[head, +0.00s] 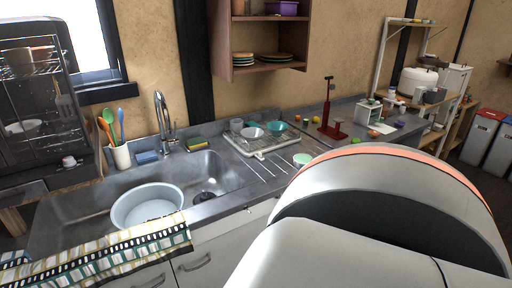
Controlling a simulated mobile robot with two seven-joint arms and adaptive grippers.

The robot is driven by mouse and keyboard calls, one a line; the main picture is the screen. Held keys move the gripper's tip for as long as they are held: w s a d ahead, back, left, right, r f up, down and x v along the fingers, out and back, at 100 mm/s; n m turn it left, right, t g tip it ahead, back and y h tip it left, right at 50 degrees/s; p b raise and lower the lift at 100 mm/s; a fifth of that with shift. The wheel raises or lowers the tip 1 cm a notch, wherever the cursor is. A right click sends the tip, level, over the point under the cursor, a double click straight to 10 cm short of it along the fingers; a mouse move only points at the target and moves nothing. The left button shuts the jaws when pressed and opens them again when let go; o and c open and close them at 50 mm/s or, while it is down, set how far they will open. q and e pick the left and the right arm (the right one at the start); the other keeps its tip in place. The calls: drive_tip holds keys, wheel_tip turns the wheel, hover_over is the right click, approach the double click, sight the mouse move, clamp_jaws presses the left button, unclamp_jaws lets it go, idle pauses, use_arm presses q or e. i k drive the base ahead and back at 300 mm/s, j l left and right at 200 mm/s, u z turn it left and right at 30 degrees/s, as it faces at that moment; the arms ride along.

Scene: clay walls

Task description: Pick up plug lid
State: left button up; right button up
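A small dark round piece (204,197), which may be the plug lid or the drain, lies on the floor of the metal sink (225,176), to the right of a pale basin. It is too small and dark to tell whether it is loose or set in the drain hole. Neither of my grippers is in view. A large white and orange part of my own body fills the lower right and hides part of the counter and cabinet front.
A patterned towel (100,254) hangs over the front edge. The faucet (163,118) rises behind. A drying rack (265,144) with dishes stands right of the sink. A utensil cup (121,156) stands at the left.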

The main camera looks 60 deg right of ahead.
sight(206, 196)
drive_tip(key=l+z, duration=0.1)
drive_tip(key=z, duration=1.4)
drive_tip(key=i+l+z, duration=0.6)
drive_tip(key=i, duration=0.05)
